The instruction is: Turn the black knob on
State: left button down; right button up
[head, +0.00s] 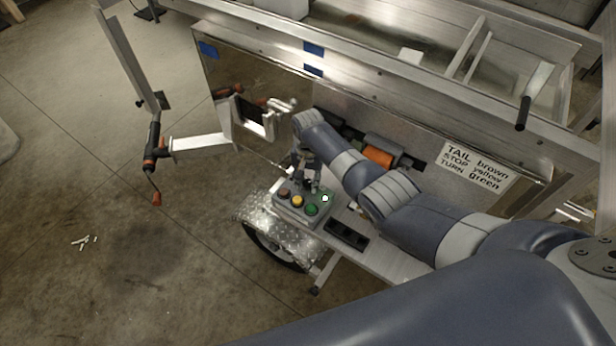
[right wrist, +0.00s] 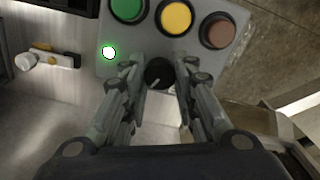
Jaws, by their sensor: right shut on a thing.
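The black knob (right wrist: 159,73) sits on a grey control box (right wrist: 228,65), with its white pointer line angled toward the lower left in the right wrist view. My right gripper (right wrist: 160,77) has a finger on each side of the knob and is shut on it. A small lamp (right wrist: 109,52) on the box glows white with a green rim. In the head view my right gripper (head: 308,182) reaches down to the far edge of the box (head: 299,219) and hides the knob. My left gripper is not in view.
Green (head: 311,209), yellow (head: 297,201) and brown (head: 284,194) buttons sit close to the knob. A black-and-orange tool (head: 152,150) hangs at the left. The trailer wall (head: 345,108) rises behind my arm. The floor at left is mostly clear.

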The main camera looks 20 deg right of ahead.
aim_at(308, 183)
jog(key=shift+m+p, duration=0.4)
jog(key=shift+m, duration=1.5)
jog(key=shift+o, duration=0.2)
jog(key=shift+w, duration=0.1)
jog(key=shift+c, duration=0.2)
jog(key=o, duration=1.1)
jog(key=shift+r, duration=0.1)
notch_tip(308, 183, up, 12)
jog(key=shift+f, duration=0.1)
